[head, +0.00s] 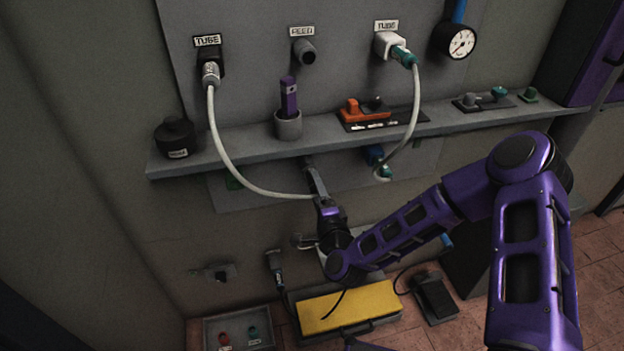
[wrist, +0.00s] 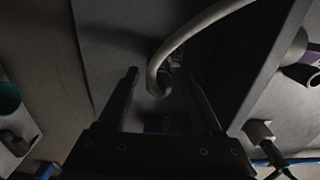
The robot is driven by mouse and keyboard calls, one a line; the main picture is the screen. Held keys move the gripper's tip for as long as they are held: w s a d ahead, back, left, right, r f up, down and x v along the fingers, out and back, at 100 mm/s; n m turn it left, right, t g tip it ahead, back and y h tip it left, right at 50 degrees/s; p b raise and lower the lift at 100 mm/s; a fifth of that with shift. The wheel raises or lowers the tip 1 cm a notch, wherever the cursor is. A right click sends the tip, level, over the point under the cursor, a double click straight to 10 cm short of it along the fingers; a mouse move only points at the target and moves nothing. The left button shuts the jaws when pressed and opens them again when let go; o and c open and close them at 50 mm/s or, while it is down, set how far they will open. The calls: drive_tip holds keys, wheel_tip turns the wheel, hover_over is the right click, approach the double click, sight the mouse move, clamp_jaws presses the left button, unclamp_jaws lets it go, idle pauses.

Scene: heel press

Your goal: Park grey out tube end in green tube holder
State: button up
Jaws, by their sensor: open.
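The grey tube (head: 235,172) hangs from a grey connector (head: 211,72) in the left TUBE port and curves down to my gripper (head: 316,182) under the shelf. In the wrist view, my gripper (wrist: 160,75) is open, and the tube's grey end (wrist: 159,87) shows between its two fingers. I cannot tell whether a finger touches it. A dark green piece (head: 233,183), which looks like the green tube holder, sits under the shelf, left of my gripper and partly behind the tube. What the tube end sits in is too dark to tell.
A second tube runs from the white TUBE port (head: 387,43) to a teal end (head: 383,171) beside a blue holder (head: 374,153) under the shelf, right of my gripper. The shelf edge (head: 240,155) is just above my gripper. A yellow-topped box (head: 348,305) lies below.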

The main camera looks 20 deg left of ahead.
drive_tip(key=shift+b+x, duration=0.4)
drive_tip(key=shift+x, duration=1.25)
drive_tip(key=shift+d, duration=0.1)
clamp_jaws()
drive_tip(key=shift+s+f, duration=0.1)
idle(1.2)
drive_tip(key=shift+v, duration=2.95)
drive_tip(key=shift+s, duration=0.1)
drive_tip(key=s+a, duration=1.1)
drive_tip(key=a, duration=0.4)
drive_tip(key=shift+s, duration=0.2)
